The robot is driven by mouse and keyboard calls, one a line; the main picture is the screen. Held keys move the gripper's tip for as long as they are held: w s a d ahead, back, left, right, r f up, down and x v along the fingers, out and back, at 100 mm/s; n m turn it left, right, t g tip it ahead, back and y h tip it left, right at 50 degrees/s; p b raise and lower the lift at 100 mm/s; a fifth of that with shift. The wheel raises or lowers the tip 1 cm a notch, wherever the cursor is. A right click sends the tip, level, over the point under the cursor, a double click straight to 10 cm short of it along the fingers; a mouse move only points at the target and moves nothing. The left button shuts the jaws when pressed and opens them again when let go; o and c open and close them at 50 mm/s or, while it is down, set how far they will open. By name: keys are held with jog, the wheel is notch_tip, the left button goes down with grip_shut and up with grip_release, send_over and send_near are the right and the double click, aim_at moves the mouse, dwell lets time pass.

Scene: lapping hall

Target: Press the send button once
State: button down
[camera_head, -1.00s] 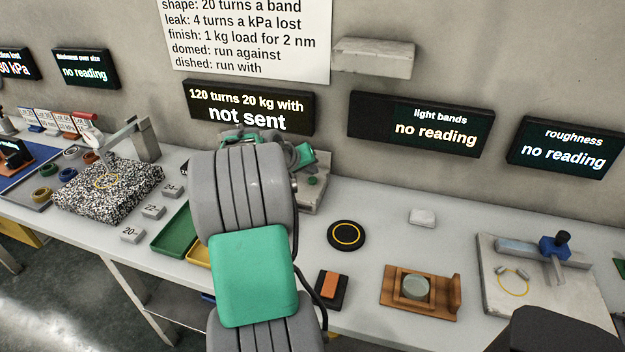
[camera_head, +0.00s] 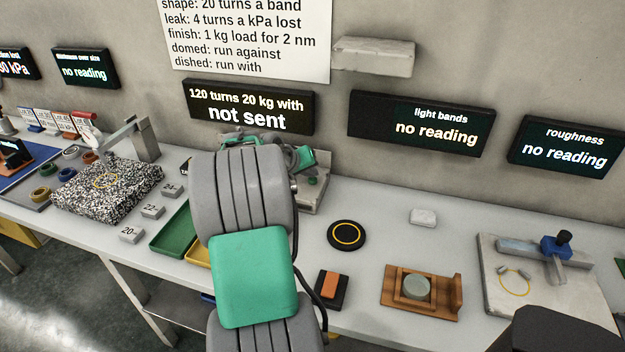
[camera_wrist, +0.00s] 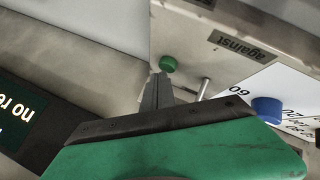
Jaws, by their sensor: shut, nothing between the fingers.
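The grey control box (camera_head: 311,200) stands on the bench below a dark display (camera_head: 250,107) that reads "120 turns 20 kg with not sent". A round green button (camera_wrist: 168,64) is on the box's face in the wrist view; it also shows small in the head view (camera_head: 312,180). No label on it is legible. My gripper (camera_wrist: 158,78) is shut and empty, its fingertips just beside the green button in the picture. I cannot tell whether they touch it. In the head view my arm hides most of the gripper and much of the box.
A blue knob (camera_wrist: 267,108), a metal lever (camera_wrist: 204,88) and an "against" label (camera_wrist: 243,46) are close by on the box. A grey wall shelf (camera_head: 373,57) juts out above. A black round pad (camera_head: 346,235) lies to the right, with clear bench around it.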

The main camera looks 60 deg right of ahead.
aim_at(311, 180)
jog(key=shift+f+b, duration=0.3)
jog(key=shift+f, duration=0.2)
jog(key=shift+r, duration=0.15)
dwell(0.4)
jog(key=shift+r+p, duration=0.65)
jog(key=shift+r, duration=0.2)
jog(key=shift+r+p, duration=1.7)
jog(key=shift+r, duration=0.9)
jog(key=shift+f, duration=0.1)
